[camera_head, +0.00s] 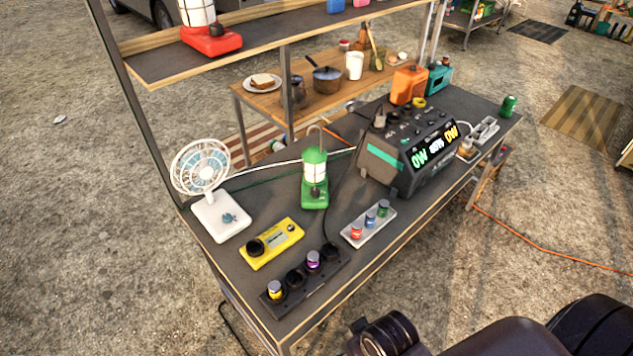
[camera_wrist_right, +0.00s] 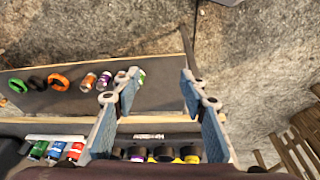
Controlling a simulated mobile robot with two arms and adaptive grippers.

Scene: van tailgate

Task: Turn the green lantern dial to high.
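The green lantern (camera_head: 314,184) stands upright on the dark worktop in the head view, with a pale globe and a wire handle on top. A small dark dial (camera_head: 315,194) is on the front of its green base; its setting is too small to read. My right gripper (camera_wrist_right: 158,92) is open and empty in the right wrist view, with its two blue-padded fingers spread over a shelf edge. I cannot pick out the lantern in that view. My left gripper is not in view.
A white fan (camera_head: 222,215) stands left of the lantern, a yellow box (camera_head: 271,243) in front, a power station (camera_head: 410,155) to the right. A battery tray (camera_head: 350,235) and a black charger strip (camera_head: 300,295) lie near the front edge. A shelf (camera_head: 250,42) overhangs behind.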

